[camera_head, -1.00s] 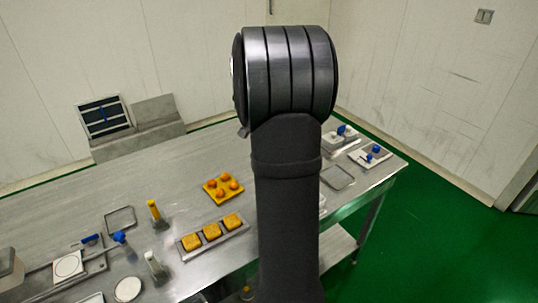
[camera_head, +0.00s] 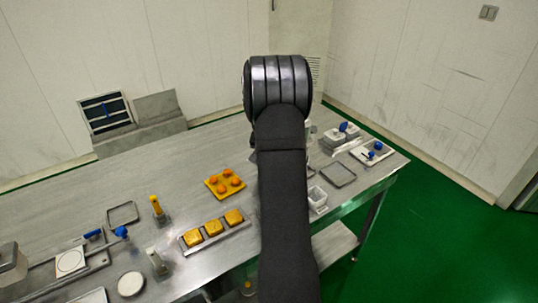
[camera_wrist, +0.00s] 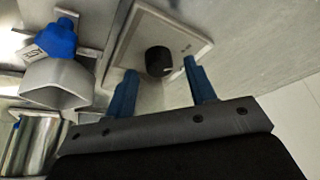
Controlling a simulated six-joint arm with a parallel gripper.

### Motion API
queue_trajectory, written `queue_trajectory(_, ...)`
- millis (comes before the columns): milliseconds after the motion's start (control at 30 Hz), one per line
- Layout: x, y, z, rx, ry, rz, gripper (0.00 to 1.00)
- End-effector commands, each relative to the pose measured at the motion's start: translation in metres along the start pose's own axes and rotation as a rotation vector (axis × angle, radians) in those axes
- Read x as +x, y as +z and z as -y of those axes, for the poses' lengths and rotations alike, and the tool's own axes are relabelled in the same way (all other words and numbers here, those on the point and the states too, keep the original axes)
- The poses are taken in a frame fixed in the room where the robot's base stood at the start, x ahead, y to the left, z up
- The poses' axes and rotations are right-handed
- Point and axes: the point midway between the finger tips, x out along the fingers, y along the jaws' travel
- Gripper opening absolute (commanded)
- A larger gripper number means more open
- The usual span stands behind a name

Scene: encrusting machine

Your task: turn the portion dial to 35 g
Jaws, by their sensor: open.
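The portion dial appears to be the black round knob (camera_wrist: 159,61) on a pale plate (camera_wrist: 190,42) with small dark marking at its right; the marking is too small to read. My gripper (camera_wrist: 160,66) is open, with its two blue fingers on either side of the knob in the wrist view. Gaps show between the knob and both fingers. I cannot tell how deep the fingertips reach along it. No pointer on the knob is legible. In the head view my arm hides the dial and my gripper.
In the wrist view, a blue part with a white label (camera_wrist: 50,42) sits above a pale spout (camera_wrist: 57,84), left of the plate. A metal cylinder (camera_wrist: 38,140) is below. In the head view, a yellow tray (camera_head: 225,184) and a grey tray (camera_head: 216,231) stand left of my arm.

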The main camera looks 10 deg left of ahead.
Motion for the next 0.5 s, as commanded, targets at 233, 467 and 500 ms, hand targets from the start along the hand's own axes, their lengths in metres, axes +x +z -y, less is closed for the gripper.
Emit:
queue_trajectory(233, 0.0119, 0.0000, -0.0001, 0.000, 0.000, -0.001, 0.51)
queue_trajectory(467, 0.0119, 0.0000, -0.0002, 0.000, 0.000, 0.000, 0.49)
queue_trajectory(500, 0.0119, 0.0000, -0.0002, 0.000, 0.000, 0.000, 0.41)
